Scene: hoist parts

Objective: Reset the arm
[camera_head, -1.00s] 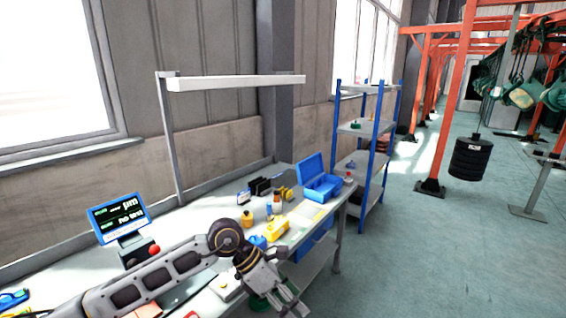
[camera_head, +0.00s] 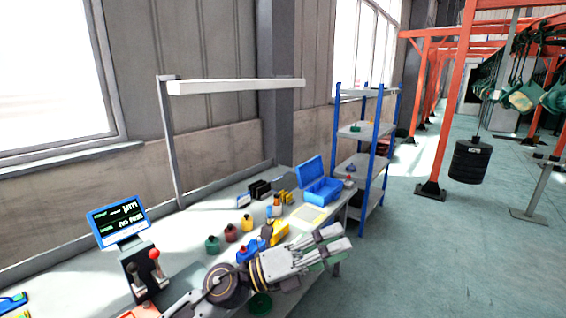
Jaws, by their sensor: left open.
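My left arm comes in from the bottom of the head view, over the front edge of the workbench (camera_head: 195,222). My left gripper (camera_head: 338,243) points right, past the bench's front edge, with its fingers apart and nothing seen between them. Close behind its wrist are a yellow bin (camera_head: 279,231) and a blue bottle (camera_head: 244,253). My right gripper is not in this view.
A control box with a screen (camera_head: 118,220) and a red-knobbed lever (camera_head: 154,255) stands at left. Small bottles, including a green one (camera_head: 212,244), and an open blue toolbox (camera_head: 322,190) are on the bench. A blue shelf rack (camera_head: 368,165) stands beyond.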

